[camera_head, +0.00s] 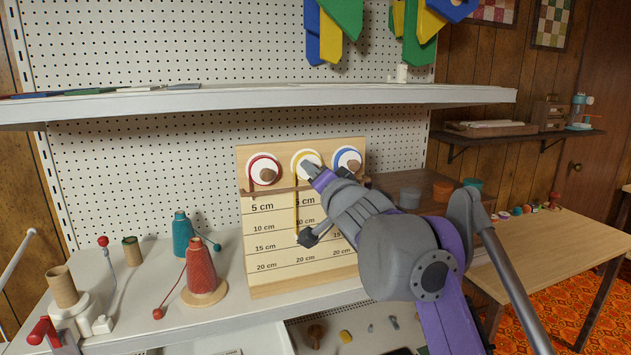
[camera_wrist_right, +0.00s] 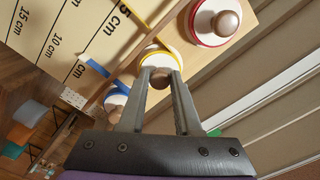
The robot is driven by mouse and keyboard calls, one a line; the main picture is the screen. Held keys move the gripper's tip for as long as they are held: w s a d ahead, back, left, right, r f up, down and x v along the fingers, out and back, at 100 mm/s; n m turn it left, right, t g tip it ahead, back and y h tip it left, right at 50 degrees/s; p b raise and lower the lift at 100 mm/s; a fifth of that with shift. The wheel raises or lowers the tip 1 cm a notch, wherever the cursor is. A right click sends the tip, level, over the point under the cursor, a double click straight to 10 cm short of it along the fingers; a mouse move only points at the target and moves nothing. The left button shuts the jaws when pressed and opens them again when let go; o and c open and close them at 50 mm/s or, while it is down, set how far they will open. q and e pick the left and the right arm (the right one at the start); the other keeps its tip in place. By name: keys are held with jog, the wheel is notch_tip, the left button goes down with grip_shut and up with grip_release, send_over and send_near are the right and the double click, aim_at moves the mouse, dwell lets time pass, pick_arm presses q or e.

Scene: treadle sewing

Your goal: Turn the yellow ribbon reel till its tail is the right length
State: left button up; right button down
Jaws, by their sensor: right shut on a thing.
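The yellow ribbon reel (camera_head: 297,161) is the middle of three reels on an upright wooden board (camera_head: 258,222) marked in centimetres. My right gripper (camera_head: 313,169) is at its front. In the right wrist view the fingers (camera_wrist_right: 161,74) are shut on the brown knob (camera_wrist_right: 160,80) of the yellow-rimmed reel (camera_wrist_right: 153,54). The yellow tail (camera_head: 297,212) hangs straight down past the 5 cm and 10 cm marks. Its lower end is near a dark part of my right arm, so I cannot tell exactly where it stops. My left gripper is not in view.
The red reel (camera_head: 263,163) is left of the yellow one and the blue reel (camera_head: 343,153) right of it. A red thread cone (camera_head: 201,270) and a teal cone (camera_head: 182,236) stand left of the board. A shelf (camera_head: 220,101) runs above.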

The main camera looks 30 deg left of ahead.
jog(key=m+b, duration=0.1)
jog(key=m, duration=1)
jog(key=shift+r, duration=0.1)
dwell(0.4)
jog(key=c, duration=0.6)
grip_release()
jog(key=shift+c, duration=0.2)
